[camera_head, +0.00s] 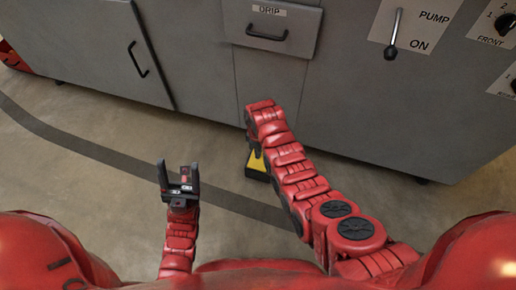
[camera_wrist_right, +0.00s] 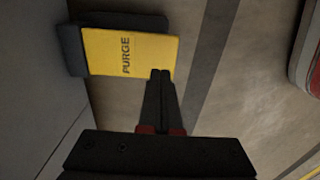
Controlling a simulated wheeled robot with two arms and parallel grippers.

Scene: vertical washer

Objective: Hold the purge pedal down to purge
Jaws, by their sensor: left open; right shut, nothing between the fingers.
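The purge pedal is a yellow plate marked PURGE on a dark base. It lies at the foot of the grey machine; in the head view only a part of the purge pedal (camera_head: 256,163) shows, the rest hidden by my right arm. In the right wrist view the purge pedal (camera_wrist_right: 122,53) is at the upper left. My right gripper (camera_wrist_right: 160,74) is shut and empty, its tips at the lower right corner of the plate in the picture; I cannot tell whether they touch it. My left gripper (camera_head: 178,174) is open and empty, over the floor at left.
The grey machine (camera_head: 195,60) fills the back, with a DRIP drawer (camera_head: 270,28), a door handle (camera_head: 138,59), a PUMP lever (camera_head: 392,35) and knobs at right. A dark stripe (camera_head: 110,160) crosses the floor. The floor at left is clear.

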